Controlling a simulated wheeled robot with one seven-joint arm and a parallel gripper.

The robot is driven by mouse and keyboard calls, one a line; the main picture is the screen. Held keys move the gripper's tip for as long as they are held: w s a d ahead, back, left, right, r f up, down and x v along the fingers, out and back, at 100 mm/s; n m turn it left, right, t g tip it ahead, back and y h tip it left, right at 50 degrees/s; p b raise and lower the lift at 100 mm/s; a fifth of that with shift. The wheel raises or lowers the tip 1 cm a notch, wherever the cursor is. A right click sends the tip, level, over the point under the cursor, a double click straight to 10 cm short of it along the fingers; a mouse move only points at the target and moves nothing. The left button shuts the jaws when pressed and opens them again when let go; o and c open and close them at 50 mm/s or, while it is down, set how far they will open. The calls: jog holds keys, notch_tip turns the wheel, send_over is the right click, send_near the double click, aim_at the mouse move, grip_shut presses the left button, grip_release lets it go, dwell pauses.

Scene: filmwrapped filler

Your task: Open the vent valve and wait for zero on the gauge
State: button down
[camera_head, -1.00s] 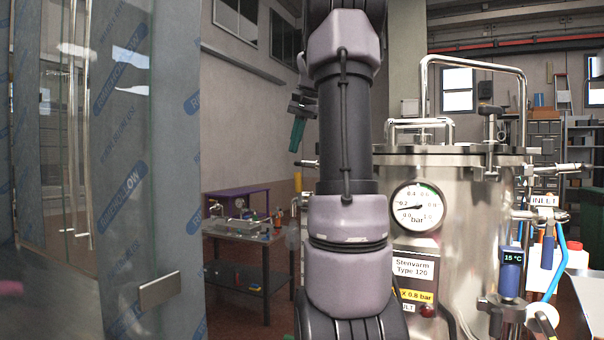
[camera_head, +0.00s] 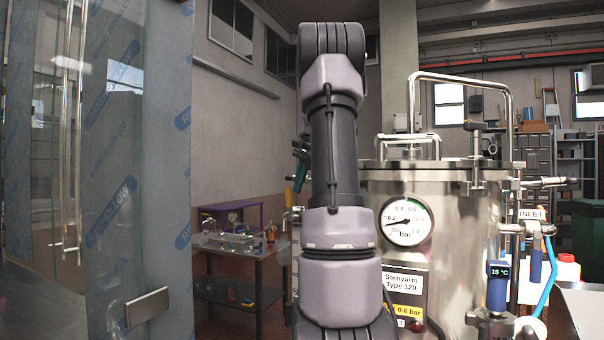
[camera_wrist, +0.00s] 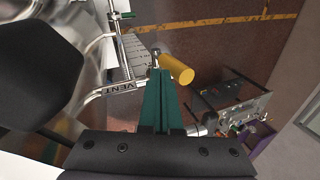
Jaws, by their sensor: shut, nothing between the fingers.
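The steel vessel (camera_head: 450,240) stands right of my arm in the head view. Its round gauge (camera_head: 405,222) has the needle pointing left, a little below the 0.2 mark. In the wrist view a steel pipe carries a VENT label (camera_wrist: 120,88), left of my gripper (camera_wrist: 156,72). My gripper's green fingers are shut and empty, with the tips just right of the pipe. A small metal fitting (camera_wrist: 155,51) shows just beyond the tips; I cannot tell whether they touch it. The vent valve's handle is not clear. In the head view my arm hides the vent side.
A yellow cylinder (camera_wrist: 176,69) shows beyond the fingertips. A film-wrapped glass panel (camera_head: 110,150) stands close on the left. A workbench (camera_head: 240,245) is behind it. The INLET pipe (camera_head: 532,214) and blue hose (camera_head: 549,285) are on the vessel's right.

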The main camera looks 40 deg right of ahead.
jog(key=shift+w+f, duration=0.15)
jog(key=shift+f, duration=0.45)
jog(key=shift+w+a, duration=0.1)
jog(key=shift+a, duration=0.05)
